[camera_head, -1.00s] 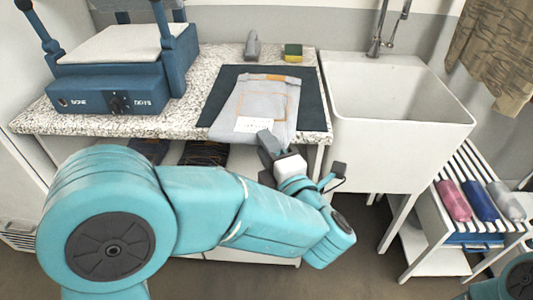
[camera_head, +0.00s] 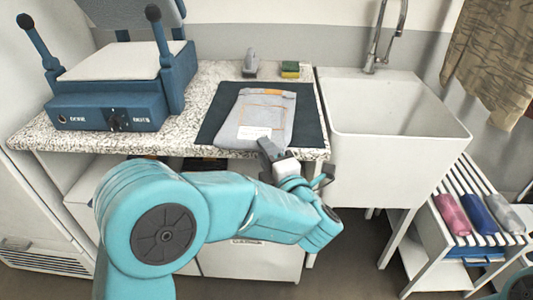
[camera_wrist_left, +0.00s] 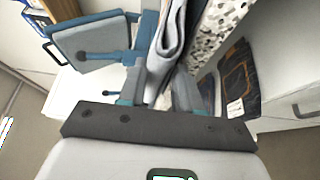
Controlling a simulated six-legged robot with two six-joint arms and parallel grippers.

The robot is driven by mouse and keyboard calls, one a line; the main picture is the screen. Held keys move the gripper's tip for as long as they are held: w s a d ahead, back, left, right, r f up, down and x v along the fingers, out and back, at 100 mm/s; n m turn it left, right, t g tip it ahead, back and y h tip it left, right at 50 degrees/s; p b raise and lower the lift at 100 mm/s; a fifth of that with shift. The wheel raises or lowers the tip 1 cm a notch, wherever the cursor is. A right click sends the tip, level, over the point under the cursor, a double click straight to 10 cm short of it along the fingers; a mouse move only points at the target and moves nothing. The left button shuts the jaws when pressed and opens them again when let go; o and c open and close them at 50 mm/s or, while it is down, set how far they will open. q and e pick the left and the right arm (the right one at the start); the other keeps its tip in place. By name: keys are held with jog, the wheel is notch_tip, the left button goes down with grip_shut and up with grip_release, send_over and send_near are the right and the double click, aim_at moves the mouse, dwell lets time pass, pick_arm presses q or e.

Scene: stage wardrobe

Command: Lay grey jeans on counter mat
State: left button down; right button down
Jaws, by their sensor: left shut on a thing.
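The grey jeans (camera_head: 262,112), folded flat with an orange strip and a white label, are over the dark counter mat (camera_head: 215,112). Mat shows to their left and right; I cannot tell whether their whole underside touches it. My left gripper (camera_head: 268,148) is at their near end by the counter's front edge, shut on them. In the left wrist view the folded grey cloth (camera_wrist_left: 168,45) runs away from the gripper (camera_wrist_left: 160,92). My right gripper is out of view.
A blue press (camera_head: 115,95) stands left on the speckled counter. A sponge (camera_head: 289,69) and a small grey object (camera_head: 250,64) are behind the mat. A white sink (camera_head: 390,105) is right, beside a slatted rack (camera_head: 470,190) with rolled cloths. Dark folded clothes (camera_wrist_left: 238,75) lie below the counter.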

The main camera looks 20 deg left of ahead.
pick_arm(q)
jog(key=shift+f+b, duration=0.35)
jog(key=shift+b, duration=0.15)
dwell(0.6)
grip_release()
dwell(0.4)
jog(key=s+d+b, duration=0.3)
jog(key=s+b, duration=0.1)
jog(key=s, duration=0.6)
jog(key=shift+s, duration=0.3)
dwell(0.6)
